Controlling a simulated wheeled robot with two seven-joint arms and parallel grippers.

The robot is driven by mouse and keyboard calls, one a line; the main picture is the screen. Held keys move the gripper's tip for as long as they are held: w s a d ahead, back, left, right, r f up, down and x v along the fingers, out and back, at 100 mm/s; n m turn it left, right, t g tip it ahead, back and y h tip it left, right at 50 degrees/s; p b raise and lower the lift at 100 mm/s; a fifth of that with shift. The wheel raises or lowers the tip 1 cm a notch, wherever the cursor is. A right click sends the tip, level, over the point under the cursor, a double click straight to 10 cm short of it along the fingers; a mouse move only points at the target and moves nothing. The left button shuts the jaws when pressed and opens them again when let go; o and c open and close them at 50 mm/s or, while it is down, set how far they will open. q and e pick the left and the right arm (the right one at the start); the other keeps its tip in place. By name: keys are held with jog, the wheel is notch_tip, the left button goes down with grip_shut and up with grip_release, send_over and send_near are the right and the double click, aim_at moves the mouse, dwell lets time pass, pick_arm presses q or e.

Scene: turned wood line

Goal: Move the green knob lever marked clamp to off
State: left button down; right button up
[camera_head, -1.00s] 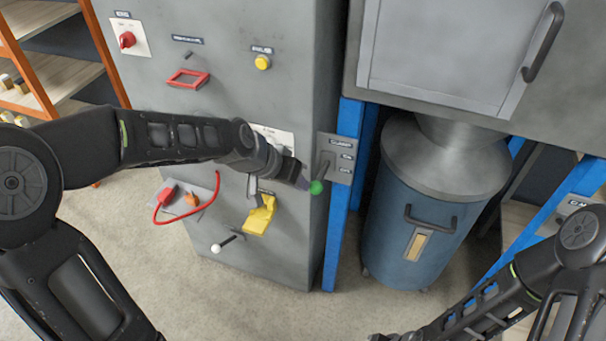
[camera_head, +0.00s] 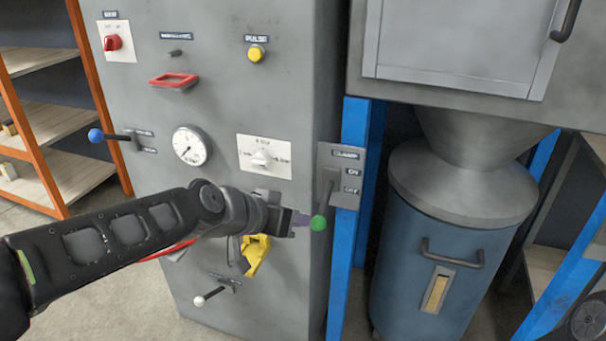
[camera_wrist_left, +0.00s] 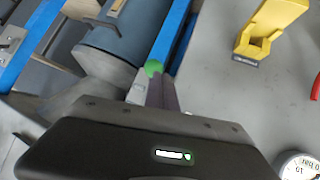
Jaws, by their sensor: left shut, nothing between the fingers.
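The clamp lever has a green ball knob (camera_head: 318,222) on a dark rod. It comes out of a grey plate (camera_head: 345,172) lettered CLAMP, ON and OFF at the cabinet's right edge. The knob hangs low, below the level of the OFF label; the exact setting is hard to read. My left gripper (camera_head: 301,222) is shut and empty, its fingertips just left of the knob. In the left wrist view the knob (camera_wrist_left: 153,68) shows just beyond the closed fingertips (camera_wrist_left: 158,82). I cannot tell whether they touch. My right gripper is out of view.
A blue post (camera_head: 350,240) and a blue drum (camera_head: 425,270) stand to the right.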

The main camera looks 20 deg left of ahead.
pick_arm(q)
jog(key=shift+r, duration=0.1)
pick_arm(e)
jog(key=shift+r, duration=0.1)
pick_arm(q)
jog(key=shift+r+p, duration=0.55)
jog(key=shift+r, duration=0.15)
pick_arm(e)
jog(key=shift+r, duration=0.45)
